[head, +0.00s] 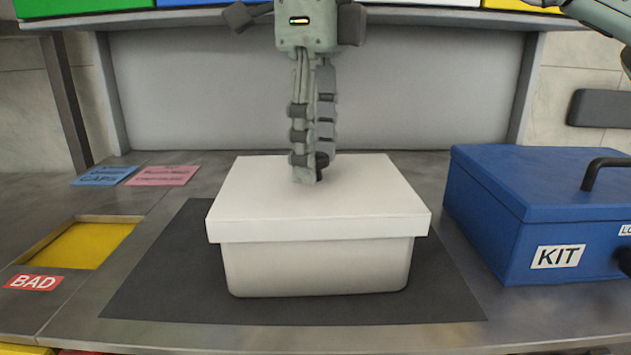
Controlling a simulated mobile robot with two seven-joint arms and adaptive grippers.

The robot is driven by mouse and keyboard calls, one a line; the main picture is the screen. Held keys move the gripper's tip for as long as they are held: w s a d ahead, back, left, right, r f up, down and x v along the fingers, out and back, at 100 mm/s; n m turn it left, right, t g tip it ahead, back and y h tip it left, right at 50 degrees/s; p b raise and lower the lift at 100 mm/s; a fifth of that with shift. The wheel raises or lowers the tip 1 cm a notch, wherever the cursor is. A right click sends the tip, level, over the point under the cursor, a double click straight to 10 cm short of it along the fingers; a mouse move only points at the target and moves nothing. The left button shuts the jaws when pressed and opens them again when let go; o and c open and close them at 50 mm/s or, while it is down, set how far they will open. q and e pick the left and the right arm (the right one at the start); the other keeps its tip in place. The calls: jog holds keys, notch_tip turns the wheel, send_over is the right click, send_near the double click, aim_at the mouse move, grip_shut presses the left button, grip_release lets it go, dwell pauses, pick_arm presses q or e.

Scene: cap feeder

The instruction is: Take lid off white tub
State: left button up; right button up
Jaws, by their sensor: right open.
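The white tub (315,271) stands upright in the middle, its wide white lid (250,200) sitting flat on top with a rim that overhangs the tub's walls. My right gripper (309,172) points straight down over the rear middle part of the lid. It is open, seen nearly edge-on, with nothing visible in it. Its fingertips overlap the lid's top in the picture; I cannot tell whether they touch it. My left gripper is out of view. The inside of the tub is hidden by the lid.
The tub stands on a dark mat (150,285). A blue KIT box (490,215) with a black handle (600,170) is to the right. A yellow-bottomed recess (75,245) labelled BAD and two paper labels (162,175) are to the left. A grey panel stands behind.

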jog(key=shift+c, duration=0.4)
jog(key=c, duration=0.7)
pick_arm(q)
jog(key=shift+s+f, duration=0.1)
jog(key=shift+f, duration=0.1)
pick_arm(e)
grip_shut()
jog(key=shift+r, duration=0.55)
jog(key=r, duration=0.2)
jog(key=a+r, duration=0.1)
jog(key=shift+s+r, duration=0.2)
jog(key=shift+r, duration=0.15)
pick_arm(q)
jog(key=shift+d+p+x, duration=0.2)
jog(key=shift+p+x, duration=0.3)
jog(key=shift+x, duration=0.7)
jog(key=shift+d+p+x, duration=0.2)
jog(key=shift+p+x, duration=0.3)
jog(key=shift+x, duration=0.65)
pick_arm(e)
jog(key=s+a+r, duration=0.4)
jog(key=a+r, duration=0.2)
jog(key=a, duration=0.3)
jog(key=shift+s+a, duration=0.2)
jog(key=shift+a, duration=0.15)
